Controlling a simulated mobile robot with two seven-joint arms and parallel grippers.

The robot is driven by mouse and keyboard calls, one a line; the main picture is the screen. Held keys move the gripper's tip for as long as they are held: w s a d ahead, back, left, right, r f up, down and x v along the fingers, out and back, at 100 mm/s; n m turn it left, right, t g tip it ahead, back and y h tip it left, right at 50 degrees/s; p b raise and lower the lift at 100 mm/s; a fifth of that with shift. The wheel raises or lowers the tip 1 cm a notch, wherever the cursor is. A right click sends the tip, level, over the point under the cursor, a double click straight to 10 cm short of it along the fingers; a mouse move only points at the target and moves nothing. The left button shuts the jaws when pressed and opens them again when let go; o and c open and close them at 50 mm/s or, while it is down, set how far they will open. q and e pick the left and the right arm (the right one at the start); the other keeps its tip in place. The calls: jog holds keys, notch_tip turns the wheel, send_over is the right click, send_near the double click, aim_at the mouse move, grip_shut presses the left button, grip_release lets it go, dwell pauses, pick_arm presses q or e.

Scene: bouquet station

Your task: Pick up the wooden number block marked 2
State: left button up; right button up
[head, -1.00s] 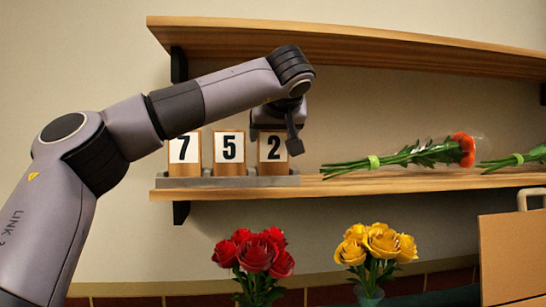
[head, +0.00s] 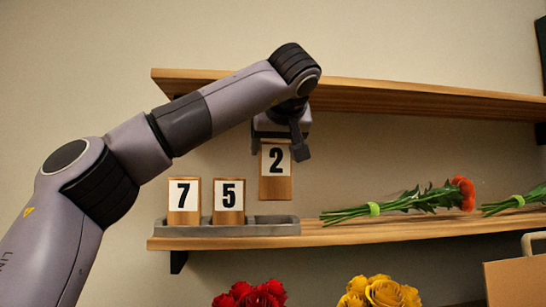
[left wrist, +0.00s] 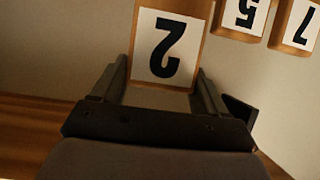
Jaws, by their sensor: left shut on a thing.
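The wooden number block marked 2 (head: 276,174) hangs upright in the air above the right part of the grey tray. My left gripper (head: 281,143) is above it and shut on its top. In the left wrist view the block (left wrist: 168,45) shows upside down between the two fingers of the left gripper (left wrist: 160,88). The blocks marked 7 (head: 184,201) and 5 (head: 229,202) stand in the left part of the tray. They also show at the top right of the left wrist view. My right gripper is not in view.
The grey tray (head: 255,230) sits on the lower wooden shelf (head: 350,232). An upper shelf (head: 400,97) is close above my gripper. Wrapped flowers (head: 410,200) lie on the lower shelf to the right. Red roses (head: 250,296) and yellow roses (head: 380,293) stand below.

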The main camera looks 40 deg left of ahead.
pick_arm(q)
jog(key=s+d+b, duration=0.2)
jog(key=s+d, duration=0.8)
jog(key=d, duration=0.2)
jog(key=shift+d, duration=0.4)
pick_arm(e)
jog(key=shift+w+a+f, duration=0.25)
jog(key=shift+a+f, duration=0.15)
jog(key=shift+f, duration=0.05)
